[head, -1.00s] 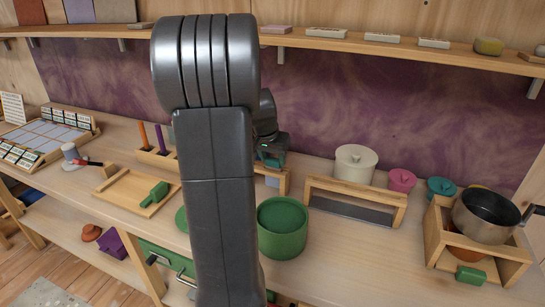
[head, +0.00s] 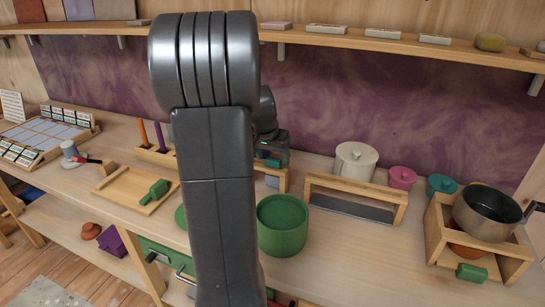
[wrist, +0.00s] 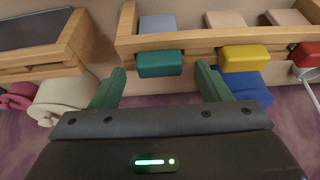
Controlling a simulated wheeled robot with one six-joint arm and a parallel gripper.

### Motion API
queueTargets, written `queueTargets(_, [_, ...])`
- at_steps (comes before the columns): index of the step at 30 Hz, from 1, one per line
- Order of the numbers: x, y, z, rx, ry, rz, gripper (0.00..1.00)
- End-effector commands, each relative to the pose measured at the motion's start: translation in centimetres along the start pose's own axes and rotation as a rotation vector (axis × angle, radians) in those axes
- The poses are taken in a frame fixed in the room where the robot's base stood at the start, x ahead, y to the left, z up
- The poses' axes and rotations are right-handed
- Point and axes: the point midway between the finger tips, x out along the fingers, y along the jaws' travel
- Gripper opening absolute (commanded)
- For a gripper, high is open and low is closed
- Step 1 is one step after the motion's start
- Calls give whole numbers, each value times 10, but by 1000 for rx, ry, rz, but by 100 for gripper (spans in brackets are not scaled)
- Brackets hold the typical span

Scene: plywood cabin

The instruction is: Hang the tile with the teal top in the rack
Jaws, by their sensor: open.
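The tile with the teal top (wrist: 160,63) is in the wooden rack (wrist: 200,40) in the wrist view. Its teal top shows on one side of the rail and its grey body (wrist: 158,23) on the other, so it appears to hang there. My gripper (wrist: 160,70) is open, with one green finger to each side of the teal top and a visible gap at both sides. In the head view, my arm hides most of the rack; a grey tile face (head: 272,181) shows below my gripper (head: 273,160).
A yellow-topped tile (wrist: 245,58) and a red-topped tile (wrist: 306,56) sit along the same rack. A blue object (wrist: 242,88) lies beyond it. A wooden frame (head: 355,190), a cream pot (head: 355,165) and an open green pot (head: 283,230) stand nearby.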

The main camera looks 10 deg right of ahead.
Motion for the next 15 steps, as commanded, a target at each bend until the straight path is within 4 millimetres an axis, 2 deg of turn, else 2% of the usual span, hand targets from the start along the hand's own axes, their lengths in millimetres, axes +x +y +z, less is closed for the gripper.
queueTargets(15, [-107, 0, -1, 0, 4, -2, 70])
